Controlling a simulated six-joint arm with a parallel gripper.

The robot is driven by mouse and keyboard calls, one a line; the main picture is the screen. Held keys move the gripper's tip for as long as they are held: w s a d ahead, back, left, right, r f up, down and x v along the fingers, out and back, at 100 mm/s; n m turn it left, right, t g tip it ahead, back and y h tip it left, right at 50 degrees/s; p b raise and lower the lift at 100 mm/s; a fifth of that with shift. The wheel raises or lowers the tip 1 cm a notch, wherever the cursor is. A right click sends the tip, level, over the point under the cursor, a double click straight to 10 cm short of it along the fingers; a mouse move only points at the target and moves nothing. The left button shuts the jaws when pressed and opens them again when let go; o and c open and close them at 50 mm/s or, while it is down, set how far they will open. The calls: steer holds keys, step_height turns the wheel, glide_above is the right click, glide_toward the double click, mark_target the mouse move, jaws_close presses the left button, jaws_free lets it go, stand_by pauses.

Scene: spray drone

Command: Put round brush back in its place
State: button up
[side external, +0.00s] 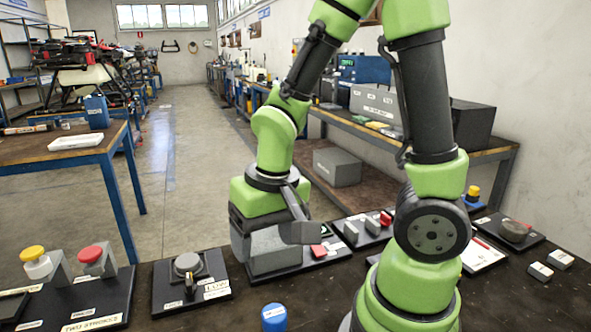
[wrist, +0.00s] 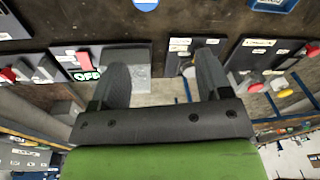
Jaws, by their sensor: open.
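I cannot pick out a round brush for certain in either view. A dark, rounded grey-brown item (side external: 514,230) lies on a black board (side external: 533,245) at the right of the side view; it is too small to name surely. My gripper (side external: 270,238) hangs pointing down by a grey box (side external: 275,250). In the wrist view my gripper (wrist: 162,75) has its two fingers wide apart with nothing held between them. The box (wrist: 138,56) with a green OFF sign (wrist: 87,75) shows behind the left finger.
A knob board (side external: 190,285) stands left of the gripper, with a board of yellow and red buttons (side external: 95,300) beyond it. A blue round item (side external: 274,318) stands at the front edge. Small blocks (side external: 352,232) and a white sheet (side external: 481,257) lie rightward.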

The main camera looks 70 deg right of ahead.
steer(key=s+r+n+t+y, duration=0.1)
steer(key=s+r+t, duration=0.1)
steer(key=r, duration=0.5)
steer(key=s+a+r+n+t, duration=0.1)
steer(key=s+r+t, duration=0.2)
steer(key=r, duration=0.3)
steer(key=shift+s+a+r+t+y, duration=0.3)
steer(key=shift+s+r+y, duration=0.1)
steer(key=shift+s, duration=0.05)
steer(key=shift+c, duration=0.3)
